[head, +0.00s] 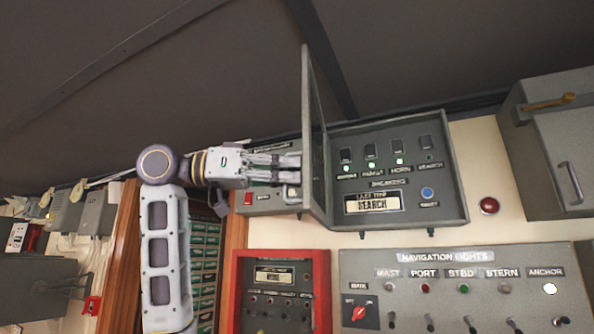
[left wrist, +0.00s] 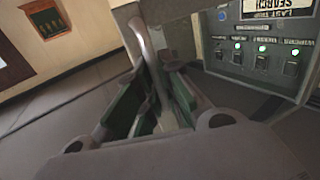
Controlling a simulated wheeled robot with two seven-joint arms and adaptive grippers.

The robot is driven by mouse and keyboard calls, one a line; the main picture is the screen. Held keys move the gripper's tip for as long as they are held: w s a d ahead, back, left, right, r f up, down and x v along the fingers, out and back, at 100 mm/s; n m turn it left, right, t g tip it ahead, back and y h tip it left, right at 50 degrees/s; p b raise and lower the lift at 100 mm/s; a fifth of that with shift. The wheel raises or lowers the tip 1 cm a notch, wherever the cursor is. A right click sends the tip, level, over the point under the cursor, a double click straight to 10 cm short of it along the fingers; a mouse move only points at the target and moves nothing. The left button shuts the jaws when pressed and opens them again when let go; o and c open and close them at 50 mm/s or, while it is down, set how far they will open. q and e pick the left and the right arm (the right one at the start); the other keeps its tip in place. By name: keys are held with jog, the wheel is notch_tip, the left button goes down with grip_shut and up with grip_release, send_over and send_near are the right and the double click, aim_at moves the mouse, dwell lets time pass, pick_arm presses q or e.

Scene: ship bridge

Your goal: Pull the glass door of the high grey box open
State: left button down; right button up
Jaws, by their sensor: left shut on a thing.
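The high grey box (head: 455,190) is on the wall, with several switches, green lamps, a label reading SEARCH and a blue button inside. Its glass door (head: 319,130) stands swung out from the box's left side, seen nearly edge-on. My left gripper (head: 293,175) reaches in from the left to the door's outer face. In the left wrist view, the gripper (left wrist: 150,105) is shut on the door's pale handle (left wrist: 146,45), with the green finger pads on either side. The box's lit panel (left wrist: 262,55) shows beyond, upside down. My right gripper is in neither view.
A red-framed panel (head: 240,290) and the navigation lights panel (head: 370,270) are below the box. A grey cabinet (head: 545,140) with a handle is at the right, past a red button (head: 489,206). The dark ceiling is close above.

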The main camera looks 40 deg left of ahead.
pick_arm(q)
jog(key=shift+s+a, duration=0.15)
jog(key=shift+a, duration=0.4)
jog(key=shift+s+a, duration=0.15)
jog(key=shift+a, duration=0.35)
jog(key=shift+d, duration=0.1)
jog(key=c, duration=1.6)
grip_release()
jog(key=shift+o, duration=0.2)
jog(key=shift+s, duration=0.1)
jog(key=v, duration=1.2)
